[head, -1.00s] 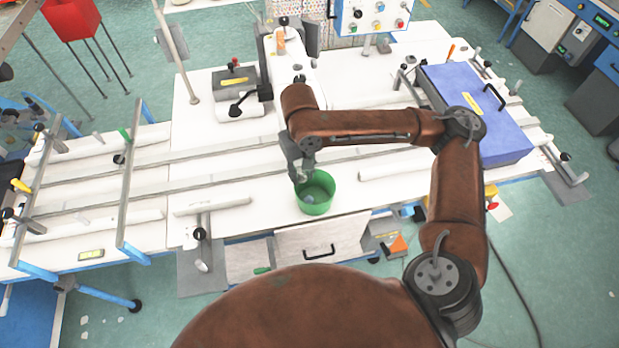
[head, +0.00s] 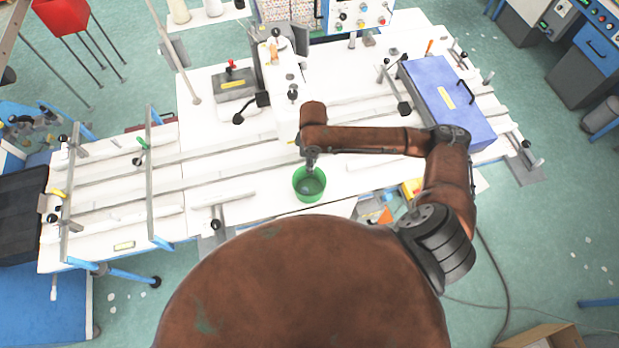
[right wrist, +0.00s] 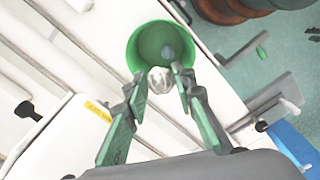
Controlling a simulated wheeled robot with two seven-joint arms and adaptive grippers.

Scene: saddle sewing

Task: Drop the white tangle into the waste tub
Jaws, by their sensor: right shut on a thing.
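The green waste tub (head: 298,190) stands near the front edge of the white table in the head view. It also shows in the right wrist view (right wrist: 136,50), with a small bluish-grey thing (right wrist: 168,53) inside. The white tangle (right wrist: 160,80) is a crumpled whitish clump between the fingertips of my right gripper (right wrist: 162,84), which is shut on it. In the right wrist view the tangle overlaps the tub's near rim. In the head view my right gripper (head: 311,163) is at the tub's far rim; the tangle cannot be made out there. My left gripper is not in view.
A sewing machine arm (head: 288,110) stands behind the tub. A blue box (head: 450,100) sits on the table's right side. White rails (head: 220,199) run along the table left of the tub. The table just right of the tub is clear.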

